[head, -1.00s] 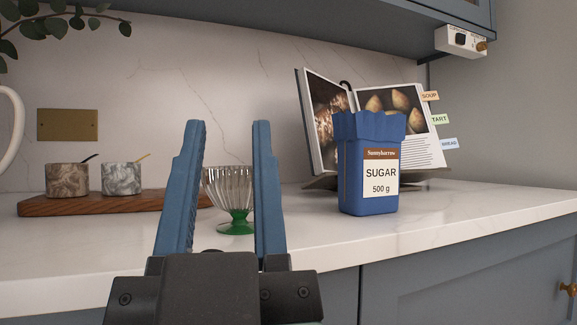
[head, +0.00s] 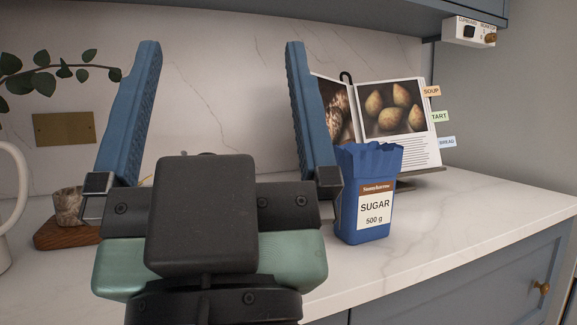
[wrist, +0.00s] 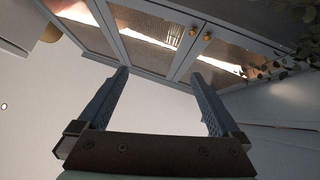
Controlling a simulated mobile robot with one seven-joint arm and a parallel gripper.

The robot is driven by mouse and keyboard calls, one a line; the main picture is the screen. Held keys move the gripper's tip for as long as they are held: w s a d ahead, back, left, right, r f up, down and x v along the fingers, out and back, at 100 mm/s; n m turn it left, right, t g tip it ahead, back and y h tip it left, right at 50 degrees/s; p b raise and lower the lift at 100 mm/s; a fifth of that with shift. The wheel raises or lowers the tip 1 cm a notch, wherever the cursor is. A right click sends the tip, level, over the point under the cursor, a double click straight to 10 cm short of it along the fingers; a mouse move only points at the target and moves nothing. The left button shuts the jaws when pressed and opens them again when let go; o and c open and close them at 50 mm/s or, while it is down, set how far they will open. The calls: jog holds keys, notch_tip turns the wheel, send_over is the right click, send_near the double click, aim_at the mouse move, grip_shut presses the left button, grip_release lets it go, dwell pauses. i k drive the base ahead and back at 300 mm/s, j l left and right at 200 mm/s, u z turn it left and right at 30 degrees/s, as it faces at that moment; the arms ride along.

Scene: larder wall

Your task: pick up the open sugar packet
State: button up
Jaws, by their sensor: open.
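The open sugar packet (head: 375,205) is blue with a white and brown label reading SUGAR 500 g. It stands upright on the white counter, its crimped top open. My gripper (head: 222,55) is open and empty in the head view, with its two blue fingers spread wide and pointing up. The packet is to the right of the gripper, and the right finger's base overlaps the packet's left edge in the picture. The wrist view shows the open fingers (wrist: 158,78) against the upper cupboards; the packet is not in that view.
A cookbook (head: 395,110) with coloured tabs stands open on a holder behind the packet. A wooden board (head: 60,235) with a stone pot (head: 68,206) is at the left, partly hidden by my gripper. Glass-fronted cupboards (wrist: 165,50) hang above. The counter right of the packet is clear.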

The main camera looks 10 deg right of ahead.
aim_at(370, 171)
jog(key=i+z, duration=0.35)
jog(key=i+j+z, duration=0.1)
jog(key=z, duration=0.25)
